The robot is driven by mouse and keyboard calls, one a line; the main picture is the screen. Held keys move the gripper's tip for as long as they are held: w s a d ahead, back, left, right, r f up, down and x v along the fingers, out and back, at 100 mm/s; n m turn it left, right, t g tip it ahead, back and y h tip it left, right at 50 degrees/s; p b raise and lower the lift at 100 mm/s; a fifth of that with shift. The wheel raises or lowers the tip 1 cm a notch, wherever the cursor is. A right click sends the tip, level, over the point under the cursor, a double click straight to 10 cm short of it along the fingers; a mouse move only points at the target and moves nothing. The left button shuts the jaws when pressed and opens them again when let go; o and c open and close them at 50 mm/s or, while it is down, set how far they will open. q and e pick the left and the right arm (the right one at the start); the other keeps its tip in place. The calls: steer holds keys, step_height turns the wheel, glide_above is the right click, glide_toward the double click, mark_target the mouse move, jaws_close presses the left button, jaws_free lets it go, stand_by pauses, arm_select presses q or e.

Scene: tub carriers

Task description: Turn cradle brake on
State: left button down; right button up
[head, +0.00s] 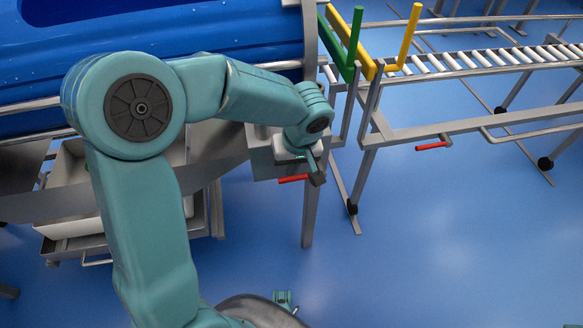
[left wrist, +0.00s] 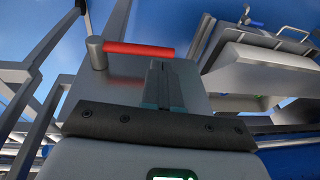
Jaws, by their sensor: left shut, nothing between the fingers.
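The cradle brake's red handle (head: 293,179) sticks out of a grey box (head: 262,158) under the end of the blue drum-shaped tub (head: 200,35). In the left wrist view the red handle (left wrist: 140,49) lies crosswise, with its grey pivot (left wrist: 97,52) at the left end. The fingers are shut and empty. Whether they touch the handle I cannot tell. My right gripper is not in view.
A roller conveyor (head: 480,60) stands at the right, with a green lever (head: 347,45), a yellow lever (head: 405,40) and another red handle (head: 432,146). A pale bin (head: 75,222) sits below the tub. The blue floor (head: 430,240) is clear at lower right.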

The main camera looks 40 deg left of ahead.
arm_select(q)
steer(key=a+p+v, duration=0.1)
steer(key=p+v, duration=0.1)
steer(key=v, duration=0.8)
steer(key=shift+s, duration=0.35)
steer(key=shift+d, duration=0.15)
steer(key=s+d+f+m+g+h, duration=0.15)
steer(key=d+f, duration=0.25)
steer(key=f, duration=0.4)
steer(key=d+f+m+t+h, duration=0.1)
steer(key=d+f+m+h, duration=0.2)
steer(key=d+f, duration=0.35)
steer(key=s+d+f+m+h, duration=0.1)
steer(key=s+d+f, duration=0.1)
steer(key=s+f, duration=0.45)
steer(key=s+d+f+m+h, duration=0.1)
steer(key=s+d+f+m, duration=0.2)
steer(key=f, duration=0.7)
step_height(320, 180, up, 19)
steer(key=s+p, duration=0.2)
steer(key=p, duration=1.8)
steer(key=shift+a+n, duration=0.25)
steer(key=shift+n, duration=0.1)
